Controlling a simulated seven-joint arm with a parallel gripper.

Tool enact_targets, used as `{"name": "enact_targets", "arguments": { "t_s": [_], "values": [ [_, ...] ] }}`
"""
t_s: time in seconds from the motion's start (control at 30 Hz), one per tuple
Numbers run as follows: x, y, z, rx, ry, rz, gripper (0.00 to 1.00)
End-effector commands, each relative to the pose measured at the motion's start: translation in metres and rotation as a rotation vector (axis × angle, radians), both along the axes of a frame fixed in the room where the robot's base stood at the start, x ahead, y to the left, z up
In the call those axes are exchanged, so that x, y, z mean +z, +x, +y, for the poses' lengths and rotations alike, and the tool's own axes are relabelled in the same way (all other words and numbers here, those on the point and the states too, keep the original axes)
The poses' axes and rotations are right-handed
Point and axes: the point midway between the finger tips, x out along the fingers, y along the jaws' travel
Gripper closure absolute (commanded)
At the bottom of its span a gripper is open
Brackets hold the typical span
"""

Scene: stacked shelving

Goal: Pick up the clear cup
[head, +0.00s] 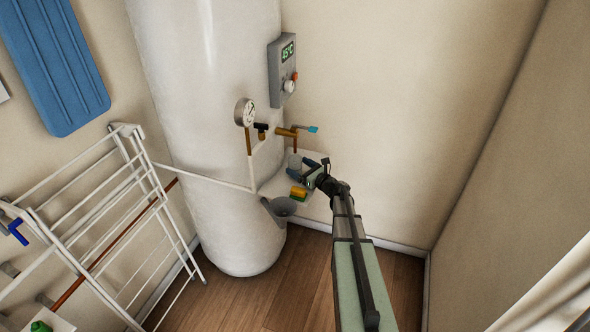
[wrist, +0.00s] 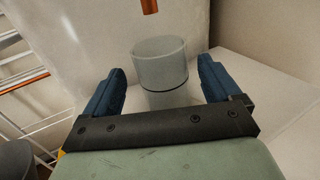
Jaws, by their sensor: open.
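The clear cup (wrist: 160,68) stands upright on a white shelf, between and just beyond my gripper's two blue fingers in the wrist view. It is translucent grey, and its lower part is partly hidden by the black gripper bar. In the head view the cup (head: 295,161) is small, beside the fingers. My gripper (wrist: 163,90) is open, with a visible gap between each finger and the cup. It also shows in the head view (head: 303,170), reaching in over the shelf from the right.
The white shelf (head: 300,205) sits against a large white tank (head: 215,110). A copper pipe end (wrist: 149,6) hangs above the cup. A drying rack (head: 95,215) stands at left.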

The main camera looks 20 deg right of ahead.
Motion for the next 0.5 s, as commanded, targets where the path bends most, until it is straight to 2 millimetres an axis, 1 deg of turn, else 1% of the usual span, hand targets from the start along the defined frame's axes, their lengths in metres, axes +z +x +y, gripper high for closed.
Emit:
{"name": "enact_targets", "arguments": {
  "t_s": [0.17,0.4,0.5],
  "values": [
    [0.001,0.01,0.003,0.001,0.0,-0.001,0.1],
    [0.004,0.04,0.012,0.002,0.001,-0.001,0.1],
    [0.004,0.048,0.016,0.002,0.001,-0.001,0.1]
  ]
}}
